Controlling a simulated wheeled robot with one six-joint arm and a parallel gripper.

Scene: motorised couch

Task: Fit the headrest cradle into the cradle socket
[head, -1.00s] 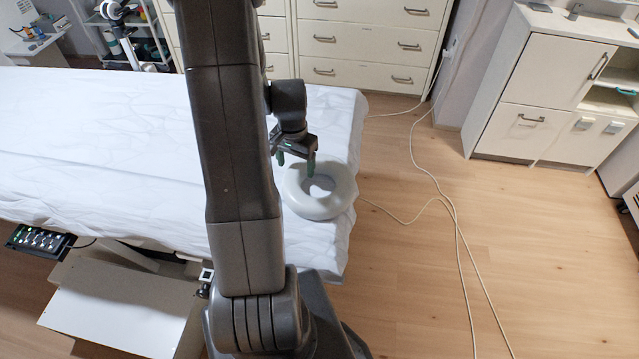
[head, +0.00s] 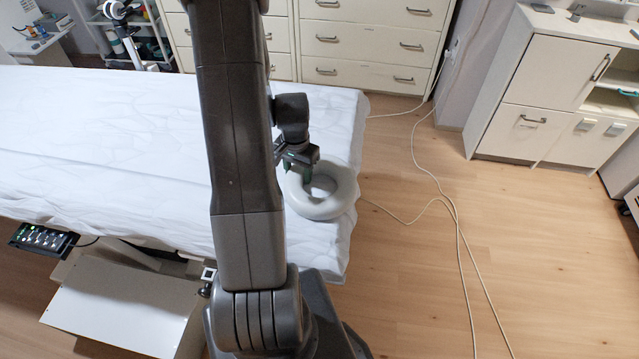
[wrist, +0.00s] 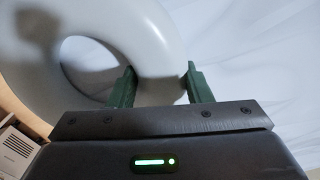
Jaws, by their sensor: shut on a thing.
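The headrest cradle (head: 322,208) is a pale grey padded ring at the right end of the white-sheeted couch (head: 130,120). In the head view it appears to lie on the sheet. My gripper (head: 298,166) is at the ring's far left side, with its green fingers shut on the rim. In the wrist view the ring (wrist: 150,40) passes between the two fingers of my gripper (wrist: 159,80), one finger on the hole side and one on the outer side. I cannot make out the cradle socket in either view.
A control box (head: 43,240) with lit buttons hangs at the couch's left front. White drawers (head: 370,45) stand behind the couch and a white cabinet (head: 545,95) at the right. Thin cables (head: 455,225) cross the wooden floor. The floor right of the couch is otherwise clear.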

